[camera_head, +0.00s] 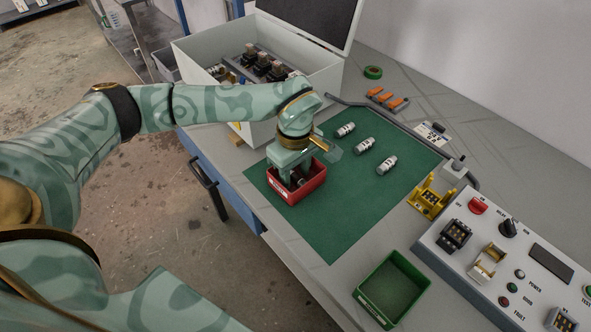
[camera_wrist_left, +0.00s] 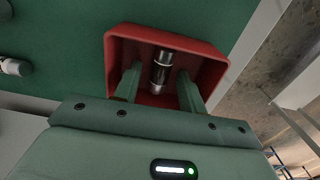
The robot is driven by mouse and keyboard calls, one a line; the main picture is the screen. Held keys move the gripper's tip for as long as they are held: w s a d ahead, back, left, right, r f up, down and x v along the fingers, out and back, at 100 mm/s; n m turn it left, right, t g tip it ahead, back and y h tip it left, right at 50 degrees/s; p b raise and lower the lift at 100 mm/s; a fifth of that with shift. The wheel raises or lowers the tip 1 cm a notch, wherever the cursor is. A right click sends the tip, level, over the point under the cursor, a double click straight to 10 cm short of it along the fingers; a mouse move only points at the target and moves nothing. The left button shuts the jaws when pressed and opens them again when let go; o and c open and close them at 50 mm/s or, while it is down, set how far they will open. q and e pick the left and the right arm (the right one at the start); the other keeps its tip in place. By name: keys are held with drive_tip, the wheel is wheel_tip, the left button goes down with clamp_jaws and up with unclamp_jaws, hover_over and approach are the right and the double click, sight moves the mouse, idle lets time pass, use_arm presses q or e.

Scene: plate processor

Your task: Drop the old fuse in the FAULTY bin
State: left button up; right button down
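The red bin (camera_head: 292,191) stands on the green mat, with a small white label on its front too small to read. My left gripper (camera_head: 298,180) reaches down into it. In the left wrist view, the old fuse (camera_wrist_left: 160,71), with metal end caps and a dark middle, shows inside the red bin (camera_wrist_left: 203,48). My left gripper's fingers (camera_wrist_left: 159,88) are spread on either side of the fuse, with a gap on both sides. Whether the fuse rests on the bin floor is hard to tell. My right gripper is not in view.
Several white fuses (camera_head: 364,145) lie on the green mat (camera_head: 331,217) right of the bin. A green bin (camera_head: 392,290) stands nearer the front edge. A control panel (camera_head: 497,252) and yellow holder (camera_head: 431,196) are at the right. An open white box (camera_head: 207,50) stands behind my arm.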

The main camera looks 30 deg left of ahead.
sight(296, 175)
use_arm(q)
drive_tip(key=shift+r, duration=0.1)
wheel_tip(296, 175, up, 12)
drive_tip(key=p, duration=0.3)
drive_tip(key=shift+p, duration=0.35)
